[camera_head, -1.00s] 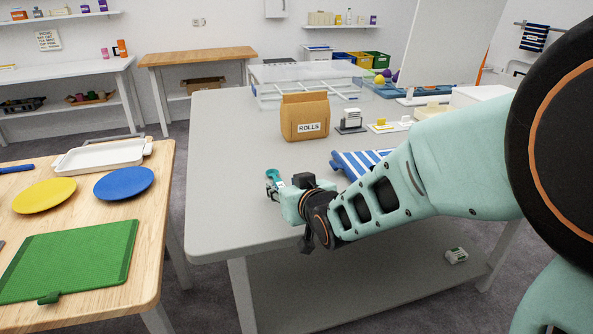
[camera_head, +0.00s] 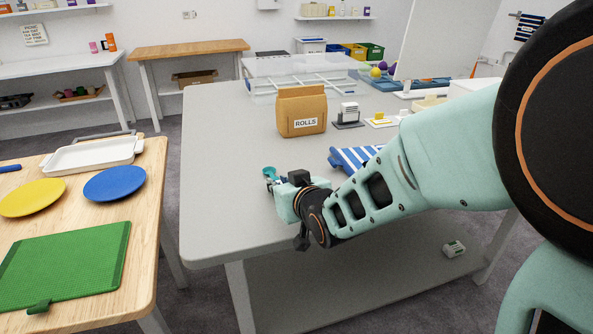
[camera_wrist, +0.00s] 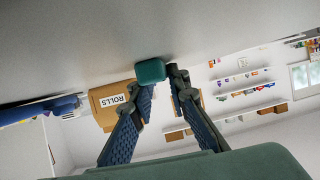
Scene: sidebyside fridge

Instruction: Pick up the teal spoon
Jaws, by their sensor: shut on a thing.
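The teal spoon (camera_head: 269,171) shows as a small teal shape at the tip of my gripper (camera_head: 271,183), over the left part of the grey table (camera_head: 220,212). In the wrist view the spoon's rounded teal end (camera_wrist: 150,71) sits at the tips of my gripper's two dark fingers (camera_wrist: 162,84). The fingers are shut on the spoon. Its handle is hidden or too small to make out. I cannot tell whether the spoon touches the table.
A brown ROLLS bag (camera_head: 302,112) stands behind my gripper. A blue-and-white striped cloth (camera_head: 352,158) lies right of it, partly behind my arm. A clear rack (camera_head: 300,75) stands at the back. A wooden table (camera_head: 140,215) with plates is at left. The grey table's front left is clear.

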